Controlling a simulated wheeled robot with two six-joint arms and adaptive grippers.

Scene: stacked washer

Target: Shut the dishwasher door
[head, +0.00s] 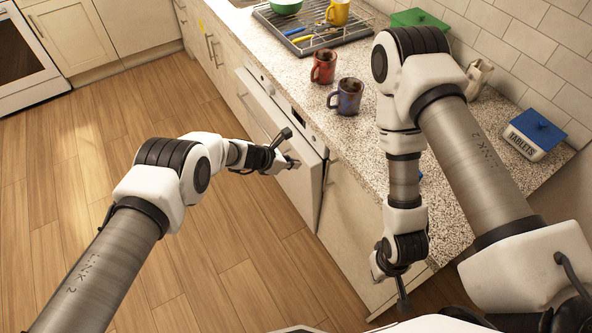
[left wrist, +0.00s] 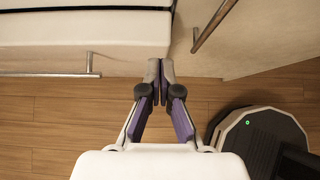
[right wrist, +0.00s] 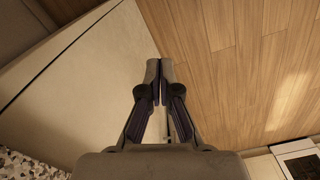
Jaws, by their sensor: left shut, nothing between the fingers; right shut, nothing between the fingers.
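The white dishwasher door (head: 300,190) is in the cabinet row under the counter. It stands slightly ajar, with a dark gap along its right side. My left gripper (head: 291,163) is shut and empty in front of the door's upper right part. In the left wrist view its fingertips (left wrist: 160,68) are close to the end of a white front (left wrist: 70,32); whether they touch it I cannot tell. My right gripper (head: 402,300) is shut and empty, low by the counter's near end. The right wrist view shows its closed fingertips (right wrist: 160,68) over a pale panel and the floor.
The speckled counter (head: 300,65) holds a red mug (head: 323,66), a blue mug (head: 346,97), a dish rack (head: 310,38) and a blue-lidded tablets box (head: 534,135). A cabinet handle (left wrist: 213,25) lies right of my left fingertips. The wooden floor (head: 110,130) at left is clear.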

